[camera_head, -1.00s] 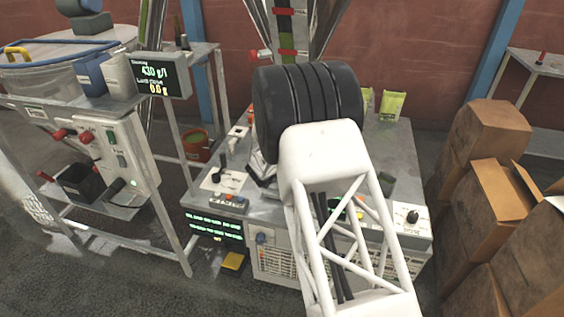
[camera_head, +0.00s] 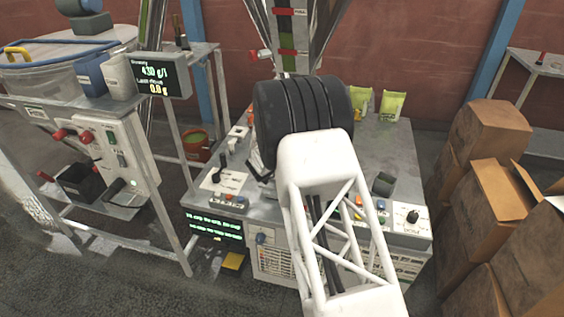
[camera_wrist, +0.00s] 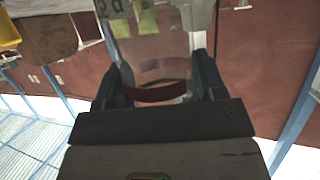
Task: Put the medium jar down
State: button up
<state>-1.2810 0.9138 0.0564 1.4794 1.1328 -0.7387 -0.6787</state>
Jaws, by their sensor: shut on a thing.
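The medium jar (camera_wrist: 160,92) appears as a clear, see-through vessel with a reddish-brown band near the palm, in the wrist view. My gripper (camera_wrist: 160,68) is shut on it, with one dark finger on each side. In the head view my own arm hides the jar and most of the gripper; only a small dark part shows left of the arm. I cannot tell whether the jar's bottom touches the worktop (camera_head: 393,150).
Green-yellow bags (camera_head: 393,106) stand at the back of the worktop. A dark block (camera_head: 383,184) and a knob panel (camera_head: 410,218) lie to the right, a joystick panel (camera_head: 222,180) to the left. Cardboard boxes (camera_head: 490,135) are stacked on the right.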

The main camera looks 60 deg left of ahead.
jog(key=shift+f, duration=1.25)
jog(key=shift+f, duration=0.15)
jog(key=o, duration=1)
jog(key=v, duration=1.2)
